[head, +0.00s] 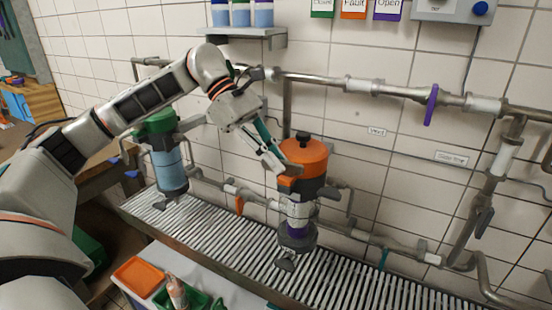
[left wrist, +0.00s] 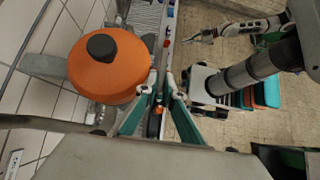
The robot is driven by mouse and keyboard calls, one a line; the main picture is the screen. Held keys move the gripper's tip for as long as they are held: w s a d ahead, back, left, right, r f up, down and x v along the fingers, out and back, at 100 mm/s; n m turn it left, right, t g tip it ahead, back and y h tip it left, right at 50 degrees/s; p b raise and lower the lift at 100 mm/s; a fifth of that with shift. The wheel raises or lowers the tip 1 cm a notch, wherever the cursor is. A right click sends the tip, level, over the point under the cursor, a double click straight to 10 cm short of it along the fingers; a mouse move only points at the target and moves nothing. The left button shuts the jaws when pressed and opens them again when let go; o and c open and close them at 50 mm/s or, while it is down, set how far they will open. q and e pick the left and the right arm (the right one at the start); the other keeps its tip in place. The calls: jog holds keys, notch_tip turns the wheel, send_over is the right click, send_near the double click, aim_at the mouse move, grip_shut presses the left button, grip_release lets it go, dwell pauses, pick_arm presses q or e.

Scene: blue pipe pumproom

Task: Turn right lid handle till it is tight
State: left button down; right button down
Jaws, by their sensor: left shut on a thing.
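The right lid (head: 305,152) is orange with a black knob on top, and sits on the right filter housing with a dark collar. Its handle (head: 291,170) is a short orange tab on the side facing me. My left gripper (head: 283,168) is at this tab, shut on it, reaching down from the upper left. In the left wrist view the orange lid (left wrist: 108,66) is left of the left gripper's two fingers (left wrist: 163,80); the handle between them is mostly hidden. My right gripper (left wrist: 200,37) shows small in the left wrist view, away from the lid; its jaw opening is unclear.
A second housing with a green lid (head: 155,124) stands to the left. Grey pipes with a purple valve handle (head: 431,104) run along the tiled wall behind. A slatted grate (head: 215,232) lies below. A shelf (head: 243,36) with bottles hangs above.

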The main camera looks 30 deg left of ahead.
pick_arm(q)
jog(key=c, duration=2.4)
grip_release()
jog(key=shift+c, duration=0.2)
jog(key=v, duration=0.8)
jog(key=shift+f, duration=0.1)
